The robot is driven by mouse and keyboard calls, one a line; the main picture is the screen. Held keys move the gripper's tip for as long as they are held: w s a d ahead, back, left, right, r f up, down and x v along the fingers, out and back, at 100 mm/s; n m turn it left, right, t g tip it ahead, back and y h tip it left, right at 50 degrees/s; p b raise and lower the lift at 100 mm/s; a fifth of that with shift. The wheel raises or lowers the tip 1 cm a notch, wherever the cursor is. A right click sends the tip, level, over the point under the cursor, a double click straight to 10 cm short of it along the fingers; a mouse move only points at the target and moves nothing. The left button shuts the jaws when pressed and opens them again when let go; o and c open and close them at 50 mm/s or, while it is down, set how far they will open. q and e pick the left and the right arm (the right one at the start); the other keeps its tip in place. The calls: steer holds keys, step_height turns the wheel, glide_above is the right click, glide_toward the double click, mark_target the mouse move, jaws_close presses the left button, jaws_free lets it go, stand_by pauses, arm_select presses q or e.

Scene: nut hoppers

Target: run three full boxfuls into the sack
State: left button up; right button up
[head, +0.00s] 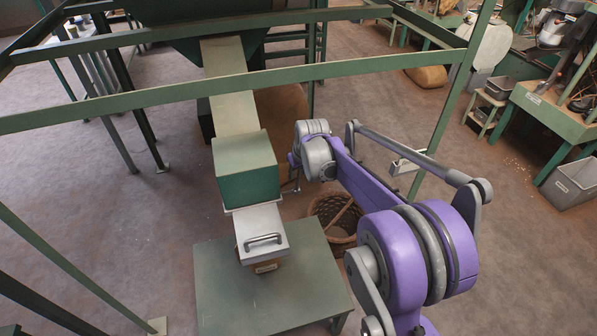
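A green box (247,168) sits at the foot of a sloping chute (229,86) under the dark green hopper (190,35). A pale metal slide plate with a handle (264,239) sticks out below its front. Under the plate a small brown part with a label (266,267) shows, mostly hidden. A full brown sack (428,77) lies on the floor at the back right; I cannot tell if it is the task's sack. My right gripper (293,176) is just right of the green box, mostly hidden behind its wrist; its fingers are unclear. My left gripper is out of view.
A low green table (225,296) stands under the box. A wicker basket (336,213) with a wooden handle stands on the floor right of it, partly behind my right arm. Green frame bars (380,70) cross the view. A workbench (555,113) and grey bin (572,184) stand right.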

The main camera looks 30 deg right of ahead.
jaws_close()
stand_by(1.0)
